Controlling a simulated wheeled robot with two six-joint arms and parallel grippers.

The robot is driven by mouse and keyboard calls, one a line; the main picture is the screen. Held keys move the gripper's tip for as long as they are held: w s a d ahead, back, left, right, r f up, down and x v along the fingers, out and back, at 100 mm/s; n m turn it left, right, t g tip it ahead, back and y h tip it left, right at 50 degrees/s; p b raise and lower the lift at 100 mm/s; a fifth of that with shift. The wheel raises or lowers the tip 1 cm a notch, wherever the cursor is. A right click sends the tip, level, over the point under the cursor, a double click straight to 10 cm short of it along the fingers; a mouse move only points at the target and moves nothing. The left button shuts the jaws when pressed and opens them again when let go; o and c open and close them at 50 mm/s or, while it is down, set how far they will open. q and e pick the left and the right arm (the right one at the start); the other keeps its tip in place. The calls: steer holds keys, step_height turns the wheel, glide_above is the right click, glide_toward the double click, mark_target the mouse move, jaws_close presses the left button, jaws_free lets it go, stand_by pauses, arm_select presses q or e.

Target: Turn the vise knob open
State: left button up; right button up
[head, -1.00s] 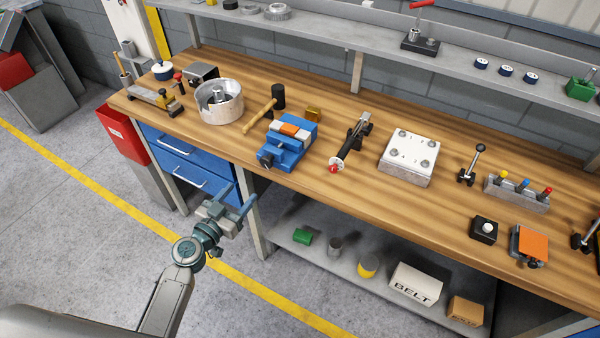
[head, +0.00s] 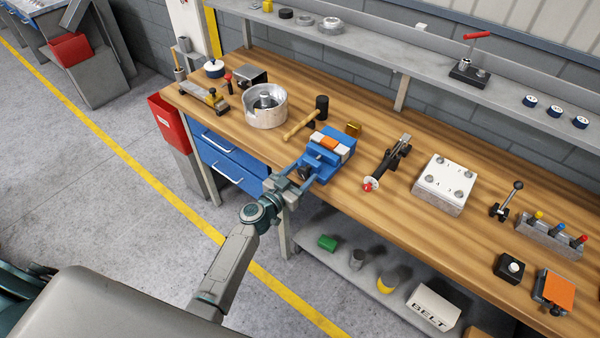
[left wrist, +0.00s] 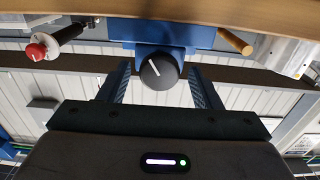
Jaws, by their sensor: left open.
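The blue vise (head: 330,150) sits at the front edge of the wooden bench, with an orange and white piece between its jaws. Its round black knob (left wrist: 158,71) faces me and carries a white pointer line. My left gripper (head: 297,177) is open in front of the vise. In the left wrist view its two fingers stand on either side of the knob, with a gap on each side, and neither visibly touches it. In the head view the knob is partly hidden by the gripper. My right gripper is in neither view.
A mallet (head: 306,121) and a round metal housing (head: 266,108) stand left of the vise. A red-knobbed tool (head: 386,165) lies to its right, then a white plate block (head: 445,184). Blue drawers (head: 230,163) and a lower shelf (head: 340,263) are under the bench.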

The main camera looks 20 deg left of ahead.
arm_select(q)
steer(key=c, duration=1)
steer(key=shift+o, duration=0.2)
